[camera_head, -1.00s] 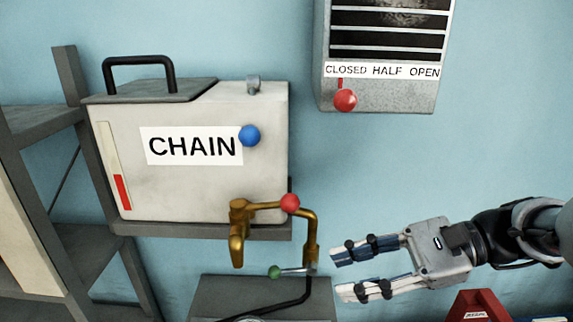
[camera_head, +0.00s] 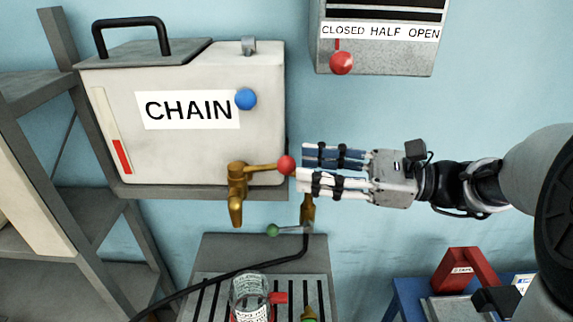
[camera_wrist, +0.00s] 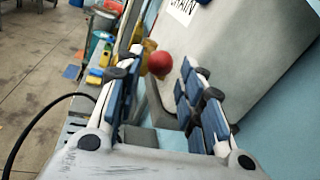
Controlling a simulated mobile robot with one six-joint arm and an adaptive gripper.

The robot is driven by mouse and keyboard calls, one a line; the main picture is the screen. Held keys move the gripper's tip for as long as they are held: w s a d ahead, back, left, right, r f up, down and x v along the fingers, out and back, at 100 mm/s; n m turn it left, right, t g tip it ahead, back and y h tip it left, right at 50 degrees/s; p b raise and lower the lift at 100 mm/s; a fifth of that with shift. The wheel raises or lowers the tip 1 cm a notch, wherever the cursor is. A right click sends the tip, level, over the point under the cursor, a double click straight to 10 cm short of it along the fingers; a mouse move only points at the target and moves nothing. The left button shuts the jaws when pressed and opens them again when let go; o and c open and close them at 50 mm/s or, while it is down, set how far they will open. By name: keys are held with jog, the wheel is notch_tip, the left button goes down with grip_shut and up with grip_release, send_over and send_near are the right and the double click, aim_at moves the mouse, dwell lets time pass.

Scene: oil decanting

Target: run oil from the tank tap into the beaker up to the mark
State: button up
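The grey tank (camera_head: 190,165) labelled CHAIN stands on a shelf, with a red level strip (camera_head: 121,157) low in its sight gauge. Its brass tap (camera_head: 236,185) points down, and its lever runs right to a red ball knob (camera_head: 286,165). My gripper (camera_head: 301,167) is open, with its fingertips close to the right of the red knob. In the wrist view the red knob (camera_wrist: 160,63) shows between the fingers, near their tips; contact cannot be told. The clear beaker (camera_head: 250,292) with dark markings stands on the slatted grate below the tap, partly cut off.
A blue knob (camera_head: 246,99) sits on the tank front. A second brass fitting (camera_head: 308,209) with a green-knobbed lever (camera_head: 272,230) is below my fingers. A wall box (camera_head: 375,55) has a red knob under CLOSED. A red caddy (camera_head: 465,272) stands lower right.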

aim_at(287, 166)
jog(key=x, duration=0.5)
jog(key=shift+w, duration=0.1)
jog(key=shift+c, duration=0.6)
grip_shut()
